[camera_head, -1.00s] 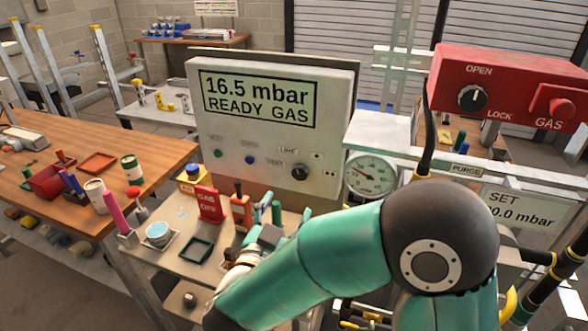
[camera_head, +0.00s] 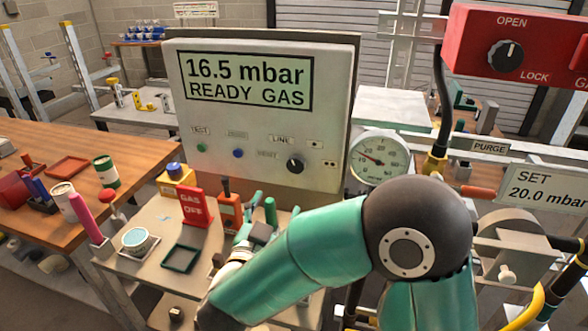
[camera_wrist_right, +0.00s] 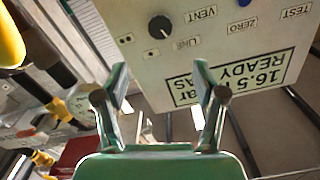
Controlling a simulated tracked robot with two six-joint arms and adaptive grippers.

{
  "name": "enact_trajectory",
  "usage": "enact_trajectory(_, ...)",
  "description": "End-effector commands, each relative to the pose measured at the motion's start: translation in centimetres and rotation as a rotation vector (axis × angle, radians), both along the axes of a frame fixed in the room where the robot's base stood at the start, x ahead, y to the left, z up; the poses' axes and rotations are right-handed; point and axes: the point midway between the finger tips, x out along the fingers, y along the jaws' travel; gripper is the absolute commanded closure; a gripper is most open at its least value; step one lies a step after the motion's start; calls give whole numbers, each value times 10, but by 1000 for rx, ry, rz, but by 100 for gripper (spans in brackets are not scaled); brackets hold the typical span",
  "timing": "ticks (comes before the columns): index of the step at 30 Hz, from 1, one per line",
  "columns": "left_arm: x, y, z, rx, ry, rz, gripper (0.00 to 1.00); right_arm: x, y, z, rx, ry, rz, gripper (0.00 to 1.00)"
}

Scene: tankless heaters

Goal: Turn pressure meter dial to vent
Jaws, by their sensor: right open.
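The pressure meter (camera_head: 250,120) is a pale upright box whose screen reads "16.5 mbar READY GAS". My right gripper (camera_head: 262,208) is in front of and below the panel, partly behind my own arm. In the right wrist view its two green fingers (camera_wrist_right: 162,78) are spread and empty, apart from the dial. My left gripper is not in view.
A red "GAS OFF" block (camera_head: 195,208), an orange tool (camera_head: 229,212) and a green tray (camera_head: 181,258) are on the bench near my gripper. A round gauge (camera_head: 379,158) is right of the meter. A red valve box (camera_head: 520,45) hangs at upper right.

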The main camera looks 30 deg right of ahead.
Motion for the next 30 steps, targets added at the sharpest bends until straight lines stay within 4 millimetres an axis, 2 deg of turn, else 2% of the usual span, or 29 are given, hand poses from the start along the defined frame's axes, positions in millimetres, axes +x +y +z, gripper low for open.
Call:
enact_trajectory(6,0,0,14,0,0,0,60,29,-38,2,0,3,-8,30)
enact_trajectory(15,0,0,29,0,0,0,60,69,-85,2,0,2,-5,30)
enact_trajectory(21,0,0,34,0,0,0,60,85,-102,1,0,1,-3,30)
enact_trajectory(30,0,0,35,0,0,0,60,90,-108,-1,0,2,-1,30)
